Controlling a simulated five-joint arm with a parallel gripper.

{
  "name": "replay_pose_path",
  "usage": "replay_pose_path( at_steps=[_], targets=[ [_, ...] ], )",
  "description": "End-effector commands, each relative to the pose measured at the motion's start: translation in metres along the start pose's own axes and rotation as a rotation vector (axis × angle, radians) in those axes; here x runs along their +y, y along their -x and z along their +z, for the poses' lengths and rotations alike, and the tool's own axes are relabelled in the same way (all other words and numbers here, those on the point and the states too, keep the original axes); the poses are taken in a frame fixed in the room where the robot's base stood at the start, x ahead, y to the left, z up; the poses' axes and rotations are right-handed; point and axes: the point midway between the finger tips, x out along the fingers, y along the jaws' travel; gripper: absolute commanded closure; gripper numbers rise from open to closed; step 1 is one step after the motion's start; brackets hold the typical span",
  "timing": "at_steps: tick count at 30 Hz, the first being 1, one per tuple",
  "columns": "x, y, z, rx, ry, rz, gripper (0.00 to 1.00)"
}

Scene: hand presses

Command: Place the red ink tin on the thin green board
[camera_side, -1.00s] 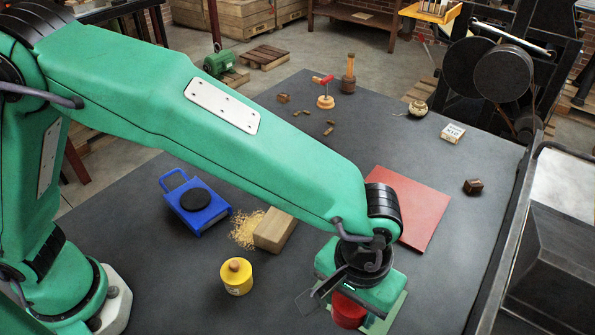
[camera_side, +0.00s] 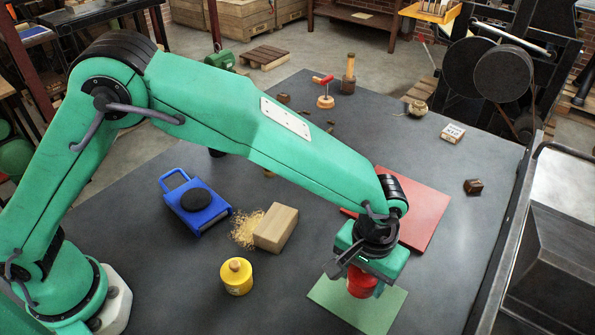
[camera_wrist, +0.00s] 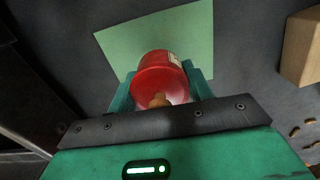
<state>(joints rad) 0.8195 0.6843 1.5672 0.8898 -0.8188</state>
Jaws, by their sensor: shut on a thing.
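The red ink tin (camera_side: 361,282) is held in my gripper (camera_side: 350,275), over the thin green board (camera_side: 330,296). In the wrist view the tin (camera_wrist: 160,72) sits between the two green fingers of my gripper (camera_wrist: 162,85), and a brown knob shows on its near end. The green board (camera_wrist: 125,45) lies flat on the dark table beyond the tin in that view. I cannot tell exactly how large the gap is between the tin's bottom and the board. My gripper and wrist hide part of the tin's top in the side view.
A red board (camera_side: 425,215) lies behind my gripper. A wooden block (camera_side: 276,229) beside sawdust, a yellow tin (camera_side: 236,276) and a blue tray-like thing with a black disc (camera_side: 195,205) are to the left. A metal press part (camera_side: 550,230) stands at the right.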

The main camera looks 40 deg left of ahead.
Motion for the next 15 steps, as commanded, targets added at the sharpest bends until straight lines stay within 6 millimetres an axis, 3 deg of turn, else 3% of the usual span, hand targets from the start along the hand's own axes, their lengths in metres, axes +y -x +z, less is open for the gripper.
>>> replay_pose_path(
  at_steps=[7,15],
  targets=[
    [0.000,-0.027,0.000,0.000,0.000,0.000,0.95],
    [0.000,-0.032,0.000,0.001,0.000,0.001,0.95]
  ],
)
